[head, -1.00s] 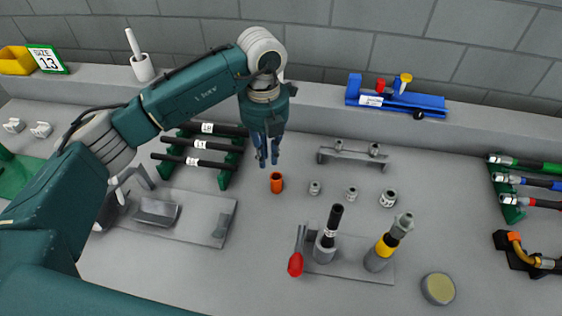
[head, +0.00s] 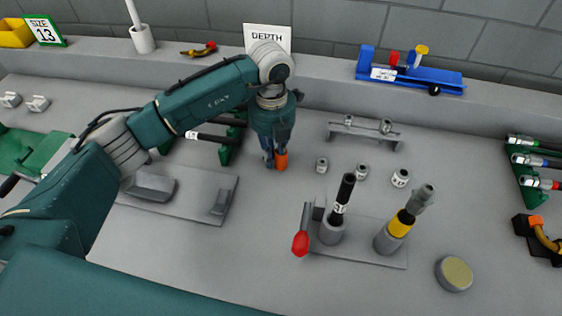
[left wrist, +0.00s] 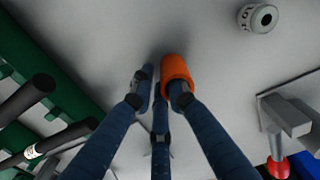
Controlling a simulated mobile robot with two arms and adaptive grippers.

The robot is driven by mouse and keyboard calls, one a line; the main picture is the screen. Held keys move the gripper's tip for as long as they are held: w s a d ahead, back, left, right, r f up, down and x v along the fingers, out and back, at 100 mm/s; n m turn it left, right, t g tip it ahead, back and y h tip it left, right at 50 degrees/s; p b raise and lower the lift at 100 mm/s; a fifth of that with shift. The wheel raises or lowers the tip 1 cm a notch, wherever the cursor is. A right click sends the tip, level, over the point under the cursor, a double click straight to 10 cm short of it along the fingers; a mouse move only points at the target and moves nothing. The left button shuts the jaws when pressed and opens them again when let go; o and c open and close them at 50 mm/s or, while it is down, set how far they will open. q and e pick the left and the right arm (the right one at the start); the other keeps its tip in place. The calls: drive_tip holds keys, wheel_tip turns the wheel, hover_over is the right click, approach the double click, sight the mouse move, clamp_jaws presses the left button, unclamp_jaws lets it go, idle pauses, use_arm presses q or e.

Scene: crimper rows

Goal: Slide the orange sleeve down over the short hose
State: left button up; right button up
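The orange sleeve (head: 282,160) stands upright on the grey bench; in the left wrist view (left wrist: 176,67) its near part is hidden behind a finger. My left gripper (head: 274,160) points down at the sleeve. In the left wrist view its fingertips (left wrist: 158,90) are apart; the right-hand finger overlaps the sleeve, and the gap between the fingers looks empty. I cannot tell whether that finger touches it. A short black hose (head: 345,190) with a white label stands upright in a grey holder (head: 331,231). My right gripper is out of view.
Beside the hose stand a yellow-banded hose with a grey fitting (head: 422,198) and a red-ended lever (head: 300,244). Several small metal collars (head: 361,171) stand right of the sleeve. A green rack (head: 232,146) is left of the gripper.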

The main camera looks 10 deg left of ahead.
use_arm(q)
drive_tip(key=shift+r, duration=0.1)
clamp_jaws()
drive_tip(key=shift+r, duration=0.1)
